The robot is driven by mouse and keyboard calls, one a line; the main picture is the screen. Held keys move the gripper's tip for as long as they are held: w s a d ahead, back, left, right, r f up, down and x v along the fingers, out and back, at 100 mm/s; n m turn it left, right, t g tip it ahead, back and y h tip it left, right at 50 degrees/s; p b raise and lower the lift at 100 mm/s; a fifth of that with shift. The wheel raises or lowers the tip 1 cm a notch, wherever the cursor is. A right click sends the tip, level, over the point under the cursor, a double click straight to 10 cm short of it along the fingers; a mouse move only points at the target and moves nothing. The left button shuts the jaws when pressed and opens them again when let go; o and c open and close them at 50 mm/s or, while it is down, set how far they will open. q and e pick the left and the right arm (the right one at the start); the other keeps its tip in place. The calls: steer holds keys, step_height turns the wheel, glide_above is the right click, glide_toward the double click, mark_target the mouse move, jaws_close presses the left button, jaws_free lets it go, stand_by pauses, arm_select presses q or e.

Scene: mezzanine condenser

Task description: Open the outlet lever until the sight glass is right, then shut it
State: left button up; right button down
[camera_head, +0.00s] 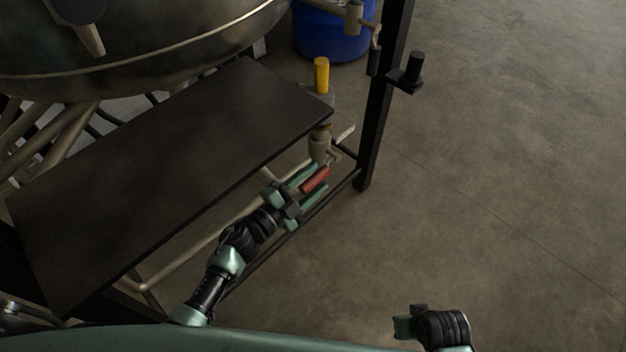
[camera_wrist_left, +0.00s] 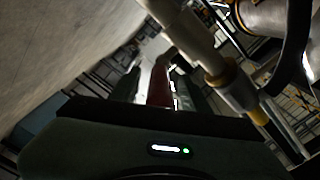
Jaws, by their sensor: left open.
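The red-handled outlet lever (camera_head: 316,180) hangs at a beige valve body (camera_head: 320,147) under the right end of the dark shelf. My left gripper (camera_head: 308,184) is open, with one green finger on each side of the red handle. Whether a finger touches it I cannot tell. In the left wrist view the red handle (camera_wrist_left: 160,88) stands between the two fingers, with a pale pipe and brass-coloured collar (camera_wrist_left: 236,87) to the right. My right gripper (camera_head: 408,325) is at the bottom edge, apart from everything; its jaws are unclear. I cannot make out the sight glass.
A dark shelf (camera_head: 165,170) lies left of the lever, below a large metal vessel (camera_head: 150,50). A yellow handle (camera_head: 321,75) stands behind the shelf's corner. A black post (camera_head: 378,120) and blue drum (camera_head: 330,32) are beyond. The floor on the right is clear.

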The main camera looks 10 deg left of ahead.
arm_select(q)
steer(key=shift+c, duration=0.4)
jaws_close()
stand_by(1.1)
